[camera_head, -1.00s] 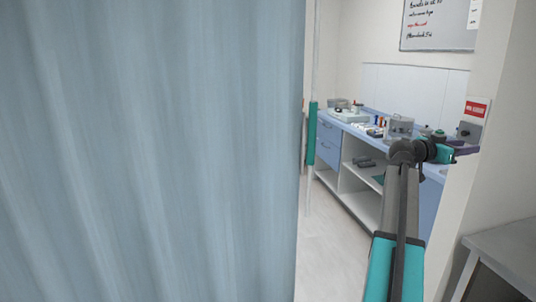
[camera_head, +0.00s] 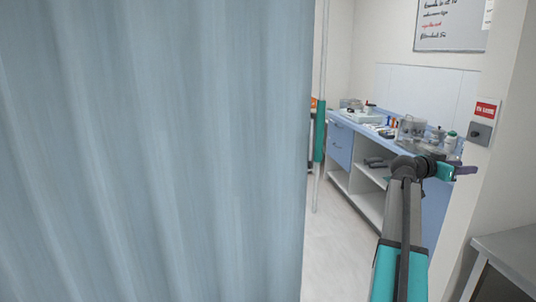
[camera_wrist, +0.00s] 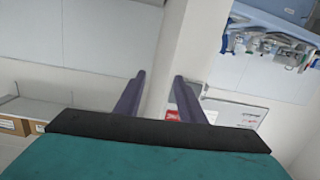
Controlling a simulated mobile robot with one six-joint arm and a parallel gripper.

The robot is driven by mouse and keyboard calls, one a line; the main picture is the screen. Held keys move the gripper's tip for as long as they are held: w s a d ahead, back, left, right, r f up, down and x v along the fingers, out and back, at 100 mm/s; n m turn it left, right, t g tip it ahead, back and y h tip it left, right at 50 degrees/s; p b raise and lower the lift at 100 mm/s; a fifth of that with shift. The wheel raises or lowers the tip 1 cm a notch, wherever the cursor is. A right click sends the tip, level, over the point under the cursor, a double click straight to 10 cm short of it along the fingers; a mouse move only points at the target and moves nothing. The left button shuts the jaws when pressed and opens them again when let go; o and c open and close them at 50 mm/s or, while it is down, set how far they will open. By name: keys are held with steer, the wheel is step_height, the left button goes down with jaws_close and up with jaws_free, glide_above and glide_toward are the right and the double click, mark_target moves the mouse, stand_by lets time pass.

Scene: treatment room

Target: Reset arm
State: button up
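My gripper (camera_wrist: 160,92) shows in the wrist view with its two purple fingers apart and nothing between them. In the head view my gripper (camera_head: 466,170) is at the end of my arm on the right, small and seen from the side, in front of the counter and near the wall edge. My arm (camera_head: 402,235) reaches up from the bottom of the head view and bends right at its dark joint.
A blue-grey curtain (camera_head: 150,150) fills the left of the head view. A blue counter (camera_head: 352,126) holds several small items behind my arm. A grey metal table (camera_head: 510,254) stands at lower right. A red sign (camera_head: 485,109) is on the wall edge. Floor (camera_head: 340,250) between curtain and counter is clear.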

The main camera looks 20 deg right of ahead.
steer(key=w+a+f+n+t+y, duration=0.15)
steer(key=w+a+f, duration=0.3)
steer(key=f, duration=0.55)
steer(key=w+a+f+n+t+y, duration=0.15)
steer(key=w+a+f, duration=0.3)
steer(key=f, duration=0.45)
steer(key=w+a+f+n+y, duration=0.1)
steer(key=w+a+f+n, duration=0.3)
steer(key=f, duration=0.6)
steer(key=w+a+f+n+y, duration=0.3)
steer(key=a+f+y, duration=0.2)
steer(key=a+f, duration=1.55)
steer(key=s+a+f+n+y, duration=0.1)
steer(key=s+a+f+n, duration=0.15)
steer(key=a+f, duration=0.45)
steer(key=s+a+f+n+g+y, duration=0.15)
steer(key=s+a+f, duration=0.3)
steer(key=a, duration=0.45)
steer(key=s+a+f+n+y, duration=0.1)
steer(key=s+a+f+y, duration=0.15)
steer(key=a+f, duration=0.5)
steer(key=s+a+f+n+g+y, duration=0.1)
steer(key=s+a+f, duration=0.3)
steer(key=s+a, duration=0.5)
steer(key=s+a+f+n+g+y, duration=0.1)
steer(key=s+a+f+n+g, duration=0.1)
steer(key=s+a, duration=0.7)
steer(key=shift+s+a+f+n, duration=0.25)
steer(key=shift+s+f+n, duration=0.55)
steer(key=shift+f, duration=0.15)
